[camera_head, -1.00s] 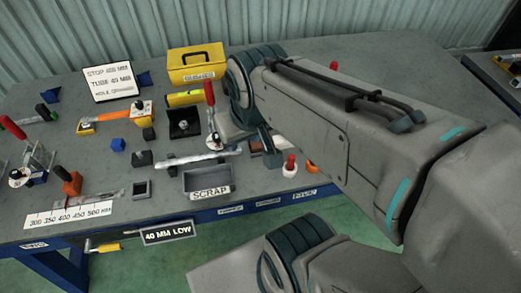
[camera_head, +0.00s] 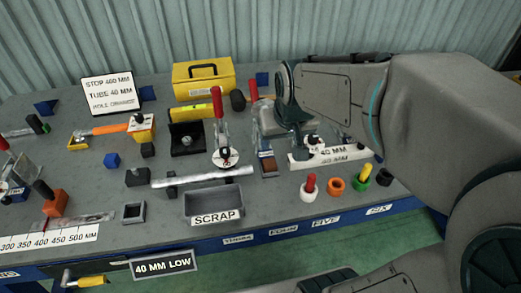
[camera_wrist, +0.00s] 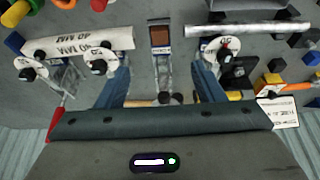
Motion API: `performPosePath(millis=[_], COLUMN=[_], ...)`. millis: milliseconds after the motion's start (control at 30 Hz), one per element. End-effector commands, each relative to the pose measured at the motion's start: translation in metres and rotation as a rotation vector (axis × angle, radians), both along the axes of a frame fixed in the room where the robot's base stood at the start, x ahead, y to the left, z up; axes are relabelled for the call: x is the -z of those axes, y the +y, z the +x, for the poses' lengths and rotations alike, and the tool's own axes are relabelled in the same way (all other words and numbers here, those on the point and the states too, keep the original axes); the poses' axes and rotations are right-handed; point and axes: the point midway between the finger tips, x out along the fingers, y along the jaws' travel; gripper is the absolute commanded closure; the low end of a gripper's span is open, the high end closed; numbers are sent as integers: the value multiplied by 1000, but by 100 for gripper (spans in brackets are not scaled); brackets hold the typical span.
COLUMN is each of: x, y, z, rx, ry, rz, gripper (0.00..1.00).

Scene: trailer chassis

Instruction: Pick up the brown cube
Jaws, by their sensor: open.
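The brown block (camera_head: 268,167) stands on the bench right of the scrap tray, below my gripper in the picture. It also shows in the wrist view (camera_wrist: 160,36), top centre, with a pale label and a metal strip beside it. My gripper (camera_head: 283,132) is partly hidden by its own housing in the head view. In the wrist view my gripper (camera_wrist: 162,78) has its two blue fingers wide apart with nothing held between them. The brown block lies beyond the fingertips in the picture, roughly in line with the gap, and looks apart from them.
A white 40 MM tube (camera_head: 330,155) lies to the right, with coloured rings and pegs (camera_head: 336,186) in front. The scrap tray (camera_head: 213,203) and a silver tube (camera_head: 203,176) are to the left. A red-handled clamp (camera_head: 219,115) stands close by.

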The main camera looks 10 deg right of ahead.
Motion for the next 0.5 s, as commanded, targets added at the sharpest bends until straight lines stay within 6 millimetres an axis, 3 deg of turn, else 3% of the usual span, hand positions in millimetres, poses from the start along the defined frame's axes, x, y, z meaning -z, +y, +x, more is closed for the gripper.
performPosePath(millis=[33,100,500], x=[27,40,81], y=[0,-1,-1], z=[12,24,55], rx=[1,3,5], ry=[-1,-6,-14], rz=[-1,-1,-4], gripper=[38,38,38])
